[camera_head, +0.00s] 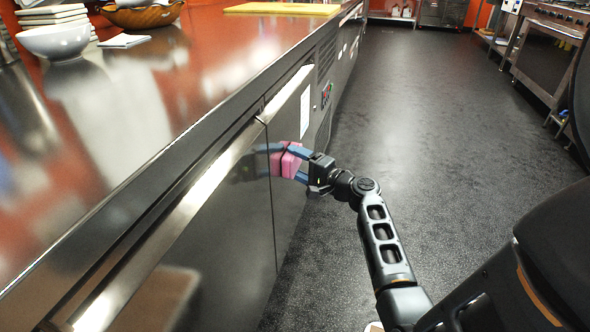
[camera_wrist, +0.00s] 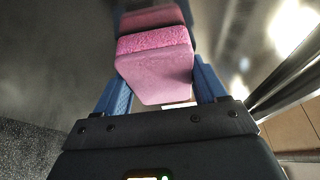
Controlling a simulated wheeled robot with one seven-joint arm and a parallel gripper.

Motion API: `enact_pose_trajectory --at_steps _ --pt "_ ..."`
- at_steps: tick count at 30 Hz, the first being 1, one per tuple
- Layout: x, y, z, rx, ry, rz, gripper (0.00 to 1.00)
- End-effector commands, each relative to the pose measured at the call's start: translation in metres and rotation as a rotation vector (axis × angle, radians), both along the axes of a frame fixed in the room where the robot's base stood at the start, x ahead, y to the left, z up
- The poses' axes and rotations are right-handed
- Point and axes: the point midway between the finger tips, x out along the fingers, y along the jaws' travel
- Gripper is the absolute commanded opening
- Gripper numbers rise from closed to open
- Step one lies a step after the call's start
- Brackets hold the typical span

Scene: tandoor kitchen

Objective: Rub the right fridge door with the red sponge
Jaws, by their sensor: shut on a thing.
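My gripper (camera_head: 300,163) is shut on the red sponge (camera_head: 291,161), which looks pink. In the wrist view the sponge (camera_wrist: 155,72) sits between the two blue fingers of my gripper (camera_wrist: 162,86). The sponge is at the front of the right fridge door (camera_head: 289,118), close to the seam with the left door (camera_head: 228,230). Its far face meets or nearly meets its own reflection in the steel; I cannot tell whether it touches. The door is shut.
The steel counter (camera_head: 205,75) runs above the doors, its edge overhanging near my gripper. A white bowl (camera_head: 55,41), a wooden bowl (camera_head: 143,16) and a cutting board (camera_head: 283,8) stand on it. The dark floor (camera_head: 440,120) to the right is clear.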

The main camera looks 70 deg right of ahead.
Motion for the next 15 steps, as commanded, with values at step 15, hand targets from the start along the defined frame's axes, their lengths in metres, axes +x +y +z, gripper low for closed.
enact_pose_trajectory --at_steps 15 --pt "0.005 0.025 0.000 0.002 0.002 0.008 0.47"
